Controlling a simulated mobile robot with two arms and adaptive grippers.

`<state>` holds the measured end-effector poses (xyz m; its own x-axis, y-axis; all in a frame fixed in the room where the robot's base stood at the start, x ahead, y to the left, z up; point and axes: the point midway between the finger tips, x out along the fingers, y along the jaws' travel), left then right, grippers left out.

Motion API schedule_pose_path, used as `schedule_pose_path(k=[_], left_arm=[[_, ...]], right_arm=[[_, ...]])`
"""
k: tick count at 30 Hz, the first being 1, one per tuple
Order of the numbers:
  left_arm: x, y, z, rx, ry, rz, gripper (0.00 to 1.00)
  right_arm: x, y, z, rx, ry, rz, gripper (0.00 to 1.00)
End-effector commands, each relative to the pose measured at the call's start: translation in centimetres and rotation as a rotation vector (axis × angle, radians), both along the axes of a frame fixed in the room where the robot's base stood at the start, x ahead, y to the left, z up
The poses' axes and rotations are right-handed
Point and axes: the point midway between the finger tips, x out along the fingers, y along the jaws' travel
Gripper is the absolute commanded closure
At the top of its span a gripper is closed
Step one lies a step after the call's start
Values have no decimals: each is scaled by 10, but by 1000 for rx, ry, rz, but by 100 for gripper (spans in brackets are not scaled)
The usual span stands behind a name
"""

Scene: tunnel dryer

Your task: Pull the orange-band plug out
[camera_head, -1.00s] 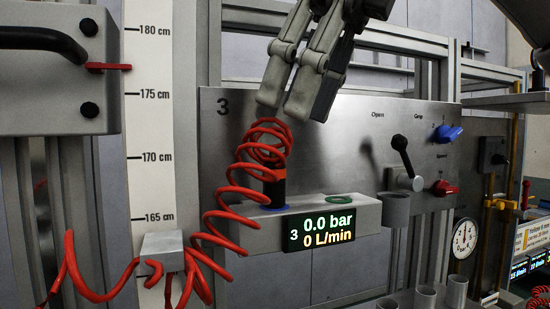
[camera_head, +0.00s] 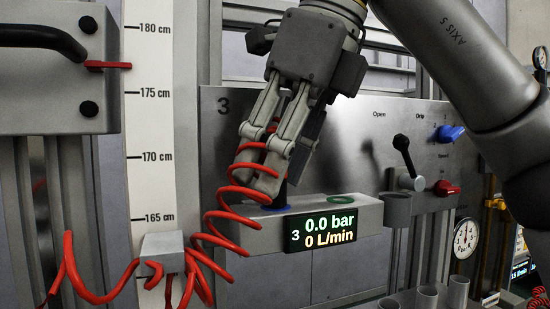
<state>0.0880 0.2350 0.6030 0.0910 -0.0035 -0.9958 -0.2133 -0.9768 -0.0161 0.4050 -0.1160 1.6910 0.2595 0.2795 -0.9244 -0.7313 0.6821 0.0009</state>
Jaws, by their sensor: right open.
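The plug (camera_head: 281,196) stands upright in the blue-ringed socket (camera_head: 273,210) on the left of the grey port block (camera_head: 262,237). Only its dark lower part shows; its orange band is hidden behind my right gripper (camera_head: 262,178). That gripper is open, pointing down, with its fingers at the plug's height and overlapping it in the picture. I cannot tell whether they touch it. The red coiled hose (camera_head: 229,190) runs up across and behind the fingers to the plug. My left gripper is not in view.
A green-ringed socket (camera_head: 341,198) is free on the block's right, above the display (camera_head: 321,230) reading 0.0 bar. A black-knobbed lever (camera_head: 403,150), blue knob (camera_head: 449,133) and red knob (camera_head: 446,188) stick out at right. Grey cups (camera_head: 427,299) stand below.

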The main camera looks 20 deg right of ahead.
Motion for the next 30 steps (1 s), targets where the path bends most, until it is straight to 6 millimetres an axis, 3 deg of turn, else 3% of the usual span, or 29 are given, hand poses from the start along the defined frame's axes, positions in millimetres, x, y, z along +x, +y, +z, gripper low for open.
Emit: schedule_pose_path(k=[9,20,21,26,30], left_arm=[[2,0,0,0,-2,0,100],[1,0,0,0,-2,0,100],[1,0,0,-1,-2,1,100],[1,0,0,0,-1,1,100],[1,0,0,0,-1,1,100]], right_arm=[[0,0,-1,0,-1,-1,54],[0,0,-1,1,0,-1,100],[0,0,-1,1,0,-1,81],[0,0,-1,1,0,-1,100],[0,0,-1,1,0,-1,100]])
